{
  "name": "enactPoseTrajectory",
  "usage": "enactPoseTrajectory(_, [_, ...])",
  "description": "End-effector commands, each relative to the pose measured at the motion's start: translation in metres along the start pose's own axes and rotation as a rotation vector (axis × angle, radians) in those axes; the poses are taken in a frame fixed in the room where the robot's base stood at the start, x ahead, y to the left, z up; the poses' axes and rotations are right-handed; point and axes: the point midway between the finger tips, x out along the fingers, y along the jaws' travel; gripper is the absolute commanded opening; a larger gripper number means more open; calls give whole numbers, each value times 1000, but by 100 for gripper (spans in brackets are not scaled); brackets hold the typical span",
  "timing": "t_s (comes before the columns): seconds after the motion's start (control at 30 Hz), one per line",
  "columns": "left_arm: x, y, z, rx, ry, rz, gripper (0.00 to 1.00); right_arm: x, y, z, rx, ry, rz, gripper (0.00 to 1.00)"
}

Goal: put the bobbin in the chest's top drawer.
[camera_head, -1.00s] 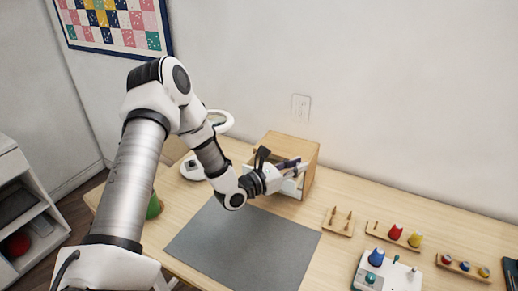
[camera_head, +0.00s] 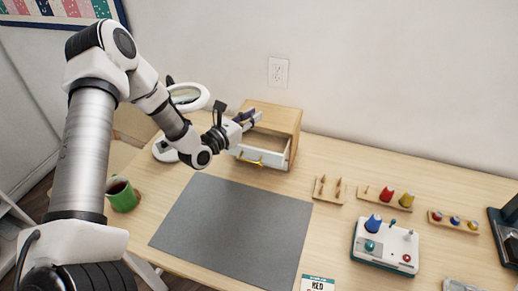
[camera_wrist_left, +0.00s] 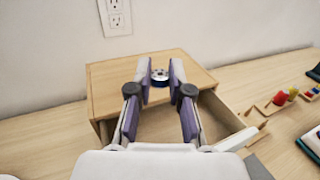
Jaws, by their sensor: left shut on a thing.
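The wooden chest (camera_head: 280,116) stands at the back of the table. Its white-fronted drawer (camera_head: 250,157) with a yellow handle is pulled out; the wooden drawer interior (camera_wrist_left: 222,122) shows in the left wrist view. My left gripper (camera_head: 254,117) is raised at the chest's upper left, beside the open drawer. In the left wrist view its fingers (camera_wrist_left: 160,74) are shut on the bobbin (camera_wrist_left: 160,77), a small dark blue disc with a pale top, held between the tips. The bobbin cannot be made out in the head view. My right gripper is out of view.
A ring magnifier lamp (camera_head: 190,97) stands left of the chest. A grey mat (camera_head: 230,225) lies in front. Wooden peg boards (camera_head: 329,189) and a white device with a blue cone (camera_head: 388,246) are on the right. A green cup (camera_head: 122,196) is at the left.

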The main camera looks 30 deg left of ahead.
Motion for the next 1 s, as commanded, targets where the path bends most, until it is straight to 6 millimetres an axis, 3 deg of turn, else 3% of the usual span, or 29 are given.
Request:
enactPoseTrajectory(0.3, [0, 0, -6, -1, -1, 0, 10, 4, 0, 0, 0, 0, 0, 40])
enactPoseTrajectory(0.33, [0, 0, -6, -1, -1, 0, 30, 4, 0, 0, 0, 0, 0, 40])
enactPoseTrajectory(0.4, [0, 0, -6, -1, -1, 0, 48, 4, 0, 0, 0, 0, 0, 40])
enactPoseTrajectory(0.77, [-5, 1, -6, -2, 0, 2, 48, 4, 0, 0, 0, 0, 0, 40])
enactPoseTrajectory(1.0, [-51, 3, -6, -10, -1, 7, 48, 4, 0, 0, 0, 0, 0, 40])
